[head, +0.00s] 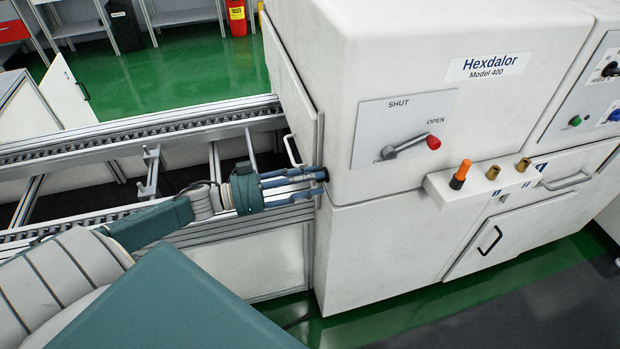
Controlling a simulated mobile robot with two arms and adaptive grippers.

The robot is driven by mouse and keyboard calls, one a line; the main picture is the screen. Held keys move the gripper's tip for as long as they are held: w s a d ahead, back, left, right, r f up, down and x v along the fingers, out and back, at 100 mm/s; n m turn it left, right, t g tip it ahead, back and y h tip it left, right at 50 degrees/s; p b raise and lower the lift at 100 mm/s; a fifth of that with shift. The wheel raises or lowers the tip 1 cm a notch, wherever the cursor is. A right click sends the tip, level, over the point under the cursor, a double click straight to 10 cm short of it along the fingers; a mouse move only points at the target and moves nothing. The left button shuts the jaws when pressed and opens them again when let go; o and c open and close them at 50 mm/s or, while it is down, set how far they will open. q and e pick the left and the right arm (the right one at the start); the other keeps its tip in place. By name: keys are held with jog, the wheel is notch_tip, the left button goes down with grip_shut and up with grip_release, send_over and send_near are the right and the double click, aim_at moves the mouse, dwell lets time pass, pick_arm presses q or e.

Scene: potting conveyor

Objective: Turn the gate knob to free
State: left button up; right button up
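A grey panel on the white machine front carries a lever (405,147) with a red knob at its end, pointing right toward the word OPEN. SHUT is printed above it, and a partly covered word starting "DA" stands at its left. At the right edge, a second panel has a black knob (609,70), partly cut off; its labels are too small to read. I cannot tell which is the gate knob. My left gripper (321,180) reaches the machine's left front edge, left of and below the lever. Its grip is unclear. My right gripper is not in view.
A roller conveyor (150,137) runs into the machine from the left. A ledge (478,182) below the lever holds an orange-and-black handle (460,174) and brass fittings (493,172). A side door with a handle (292,150) stands behind my gripper. The green floor in front is clear.

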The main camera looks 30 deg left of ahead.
pick_arm(q)
grip_shut()
jog(key=shift+m, duration=0.3)
jog(key=shift+w+a+f+m+b, duration=0.1)
jog(key=shift+m+b, duration=0.7)
jog(key=shift+m, duration=2.1)
jog(key=shift+a+f+m+b, duration=0.1)
jog(key=shift+m+b, duration=0.65)
jog(key=shift+m, duration=2.15)
jog(key=shift+w+a+f+m+b, duration=0.1)
jog(key=shift+m+b, duration=0.7)
jog(key=shift+m, duration=2.1)
